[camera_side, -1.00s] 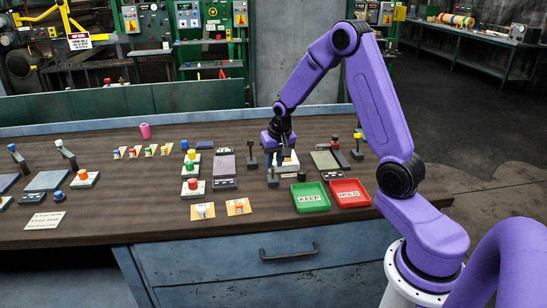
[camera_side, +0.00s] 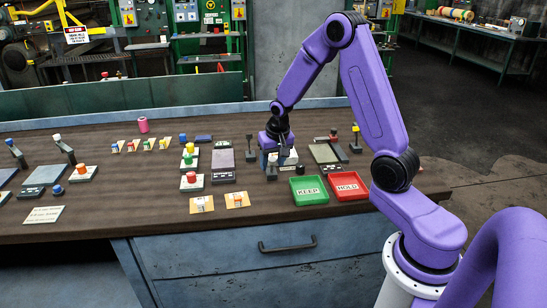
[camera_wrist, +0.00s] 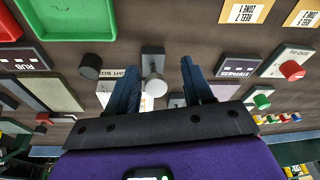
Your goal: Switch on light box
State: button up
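The light box (camera_side: 288,159) is a pale panel under my gripper (camera_side: 281,150) in the side view, largely hidden by it. In the wrist view its label (camera_wrist: 130,74) is partly covered, with "HT BOX" legible. A grey lever switch with a round knob (camera_wrist: 155,85) stands next to the label; it also shows in the side view (camera_side: 271,172). My gripper (camera_wrist: 160,68) is open, with one finger on each side of the lever knob in the picture. I cannot tell whether either finger touches it. A black round knob (camera_wrist: 91,66) is at the label's other end.
The green KEEP tray (camera_side: 308,203) and red HOLD tray (camera_side: 348,199) lie in front. A STIFFNESS panel (camera_wrist: 240,65) and a RUB panel (camera_wrist: 28,64) flank the light box. Another dark lever (camera_side: 250,147) stands to its left. Several coloured button boxes are farther left.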

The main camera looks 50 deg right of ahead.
jog(key=shift+w+d+r, duration=0.1)
jog(key=shift+d+r, duration=0.05)
jog(key=shift+d, duration=0.15)
jog(key=shift+r, duration=0.1)
jog(key=shift+r, duration=0.3)
jog(key=v, duration=1.6)
jog(key=shift+s+a+r, duration=0.2)
jog(key=shift+r, duration=0.05)
